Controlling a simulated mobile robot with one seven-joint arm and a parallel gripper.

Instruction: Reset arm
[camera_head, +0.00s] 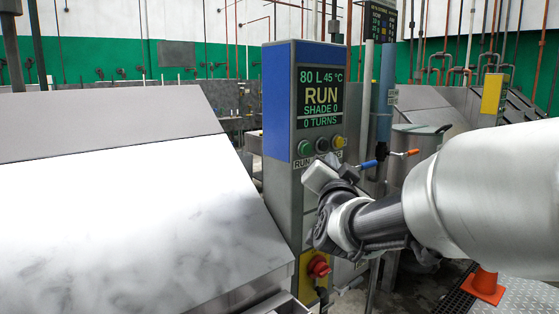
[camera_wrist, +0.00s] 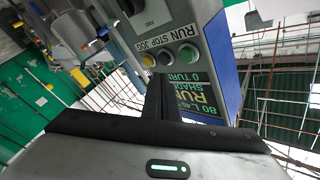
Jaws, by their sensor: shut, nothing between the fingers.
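My gripper (camera_head: 318,178) is shut and empty in front of the control post (camera_head: 283,120), just below its buttons. In the wrist view its dark fingers (camera_wrist: 161,82) are together and point at the button row. The post's display (camera_head: 320,97) reads 80 L, 45 °C, RUN, SHADE 0, 0 TURNS. I cannot tell whether the fingers touch the post.
A large pale sloped machine cover (camera_head: 130,200) fills the left. A red knob on a yellow plate (camera_head: 318,267) sits low on the post. Blue- and orange-handled valves (camera_head: 368,164) and a grey drum (camera_head: 410,145) stand behind my arm.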

